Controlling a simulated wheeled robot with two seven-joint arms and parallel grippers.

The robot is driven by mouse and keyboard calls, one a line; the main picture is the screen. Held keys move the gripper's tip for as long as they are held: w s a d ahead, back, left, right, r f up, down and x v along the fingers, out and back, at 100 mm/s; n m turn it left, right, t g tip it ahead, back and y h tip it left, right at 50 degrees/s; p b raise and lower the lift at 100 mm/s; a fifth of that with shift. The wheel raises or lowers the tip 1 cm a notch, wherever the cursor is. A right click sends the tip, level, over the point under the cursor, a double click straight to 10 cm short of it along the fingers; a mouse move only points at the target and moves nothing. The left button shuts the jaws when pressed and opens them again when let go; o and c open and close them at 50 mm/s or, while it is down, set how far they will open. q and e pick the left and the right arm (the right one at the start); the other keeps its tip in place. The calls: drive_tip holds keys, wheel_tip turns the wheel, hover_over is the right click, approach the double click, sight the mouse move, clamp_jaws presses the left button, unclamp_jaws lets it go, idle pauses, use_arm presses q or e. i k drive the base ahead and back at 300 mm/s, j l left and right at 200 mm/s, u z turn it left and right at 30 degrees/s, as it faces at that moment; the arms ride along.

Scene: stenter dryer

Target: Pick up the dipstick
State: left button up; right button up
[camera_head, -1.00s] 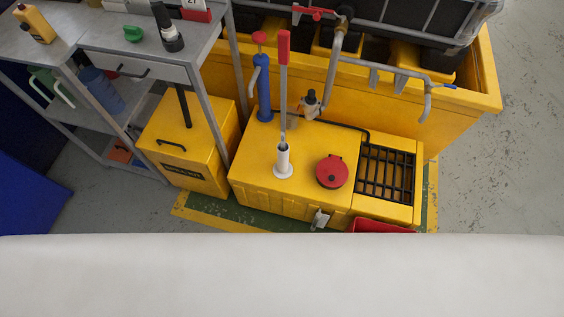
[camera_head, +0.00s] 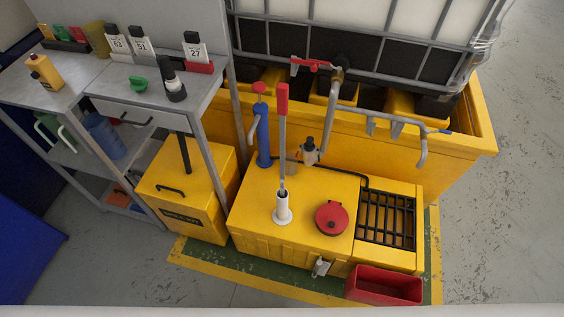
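The dipstick (camera_head: 283,140) has a red handle at its top and a thin grey rod. It stands upright in a white tube (camera_head: 283,209) on top of the yellow tank (camera_head: 300,240). The lower part of the rod is hidden in the tube. Neither of my grippers shows in the head view.
A red round cap (camera_head: 332,218) and a black grate (camera_head: 386,218) are right of the dipstick. A blue pump (camera_head: 263,135) and a tap (camera_head: 308,151) stand behind it. A red bin (camera_head: 385,284) is in front, a grey workbench (camera_head: 150,95) at left. Floor at right is clear.

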sight(283, 89)
drive_tip(key=l+u, duration=0.15)
drive_tip(key=l, duration=0.3)
drive_tip(key=l+u, duration=0.2)
drive_tip(key=l, duration=0.25)
drive_tip(key=k+l+u, duration=0.15)
drive_tip(key=l, duration=0.25)
drive_tip(key=k+l+u, duration=0.2)
drive_tip(key=l, duration=0.25)
drive_tip(key=i, duration=0.1)
